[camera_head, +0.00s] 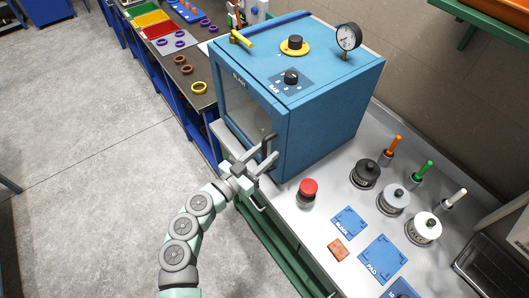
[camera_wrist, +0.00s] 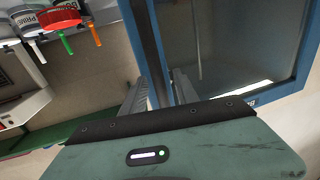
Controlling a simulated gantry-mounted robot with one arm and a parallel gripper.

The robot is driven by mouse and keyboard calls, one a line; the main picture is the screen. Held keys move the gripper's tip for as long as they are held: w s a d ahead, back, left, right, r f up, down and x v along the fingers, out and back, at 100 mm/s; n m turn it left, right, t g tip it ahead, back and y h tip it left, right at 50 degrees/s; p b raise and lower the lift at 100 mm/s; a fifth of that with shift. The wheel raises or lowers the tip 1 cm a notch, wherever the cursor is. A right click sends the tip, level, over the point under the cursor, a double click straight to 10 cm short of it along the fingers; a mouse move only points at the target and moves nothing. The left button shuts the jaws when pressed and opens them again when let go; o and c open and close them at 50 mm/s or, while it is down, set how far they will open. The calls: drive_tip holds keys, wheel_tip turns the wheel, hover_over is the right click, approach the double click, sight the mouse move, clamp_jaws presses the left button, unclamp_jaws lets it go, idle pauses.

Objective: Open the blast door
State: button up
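The blast door (camera_head: 246,113) is the glazed front of a blue box, and it looks closed. Its dark upright handle (camera_head: 270,146) is near the right edge of the door. My gripper (camera_head: 262,158) is at the lower part of the handle, with its fingers spread. In the wrist view, the handle bar (camera_wrist: 147,45) runs down between the two fingertips (camera_wrist: 160,82), and the glass pane (camera_wrist: 225,45) is beyond. The fingers look open around the bar; contact is hard to tell.
A red button (camera_head: 308,188) stands on the bench right of my gripper. A gauge (camera_head: 347,38) and knobs (camera_head: 294,43) top the box. The floor (camera_head: 90,150) at left is clear.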

drive_tip(key=shift+c, duration=0.6)
clamp_jaws()
idle(0.8)
